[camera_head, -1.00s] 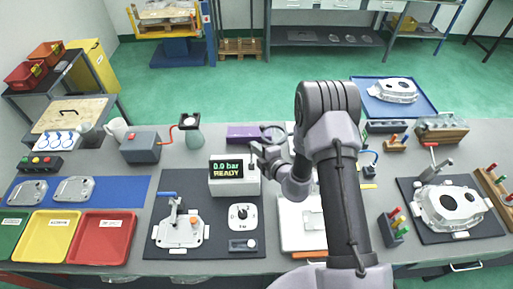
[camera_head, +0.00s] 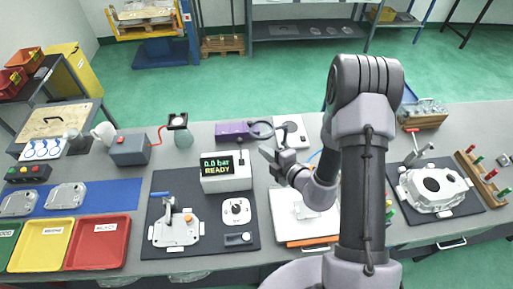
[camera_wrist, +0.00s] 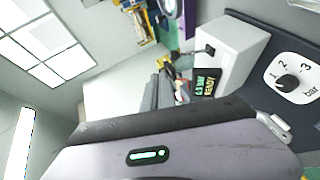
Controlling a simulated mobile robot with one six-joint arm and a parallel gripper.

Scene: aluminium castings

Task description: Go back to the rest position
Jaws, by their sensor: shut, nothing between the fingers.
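My gripper (camera_head: 268,155) is at the end of my raised, bent arm, above the bench just right of the white pressure unit (camera_head: 222,172). The unit's display reads 0.0 bar READY; it also shows in the wrist view (camera_wrist: 222,50). The fingers look closed and hold nothing. In the wrist view, a purple-grey part of my own arm fills the bottom, and the fingers are hard to make out there. My arm hides part of the bench's right half.
A leak-test fixture with a blue lever (camera_head: 178,226) and a dial plate (camera_head: 236,212) stand on a dark mat. Red (camera_head: 98,243) and yellow (camera_head: 42,245) trays lie at left. A casting (camera_head: 432,188) sits at right. Space above the bench looks free left of my arm.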

